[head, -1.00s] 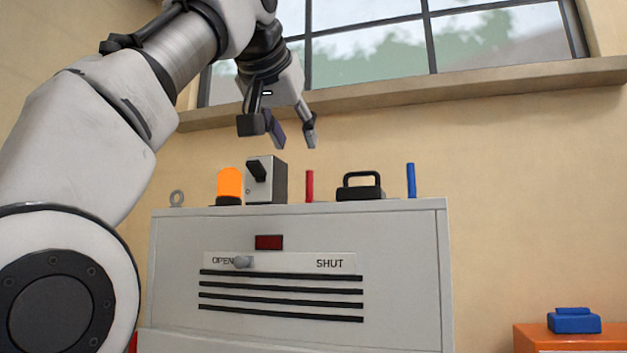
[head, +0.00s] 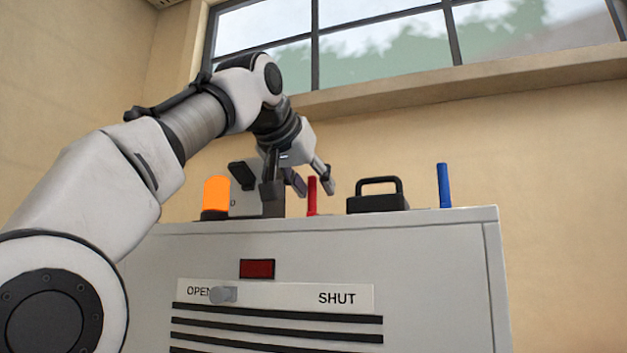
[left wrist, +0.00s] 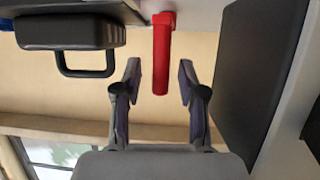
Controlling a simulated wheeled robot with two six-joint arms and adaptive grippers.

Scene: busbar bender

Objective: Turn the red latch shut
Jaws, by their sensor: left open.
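The red latch (head: 311,197) is an upright red bar on top of the grey cabinet (head: 420,260). In the left wrist view the red latch (left wrist: 161,60) hangs down from the picture's top, as that view is upside down. My left gripper (head: 300,184) is open above the cabinet top. In the left wrist view its fingertips (left wrist: 159,76) lie on either side of the latch's free end, with a gap on both sides. Nothing is held. My right gripper is in neither view.
A black handle (head: 378,195) and a blue bar (head: 444,187) stand right of the latch. A grey box with a dark switch (head: 243,175) and an orange lamp (head: 216,194) stand left. The cabinet front has a grey slider knob (head: 223,295) by OPEN.

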